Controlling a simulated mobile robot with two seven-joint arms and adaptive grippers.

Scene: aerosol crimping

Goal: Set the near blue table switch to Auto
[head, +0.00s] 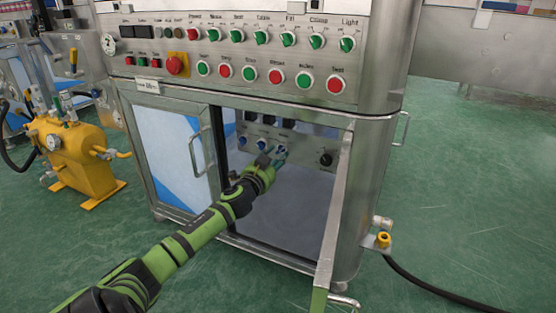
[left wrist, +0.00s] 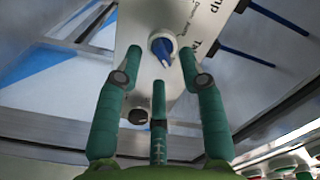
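The blue switch (left wrist: 163,47) is a knob with a blue handle on a pale round base. It sits on a grey panel in the left wrist view, with small print beside it that I cannot read fully. My left gripper (left wrist: 160,68) has teal fingers spread apart, with the switch between and just beyond the two upper tips. I cannot tell whether they touch it. In the head view my left gripper (head: 277,156) is inside the open cabinet at the inner panel (head: 303,151), partly covering the switch. My right gripper is not in view.
Two more blue knobs (head: 262,145) are left of my gripper, and a black knob (head: 326,159) is right. The open cabinet door (head: 338,210) stands on the right. The upper panel holds green switches, coloured buttons and a red emergency button (head: 176,65). A yellow pump (head: 75,150) stands left.

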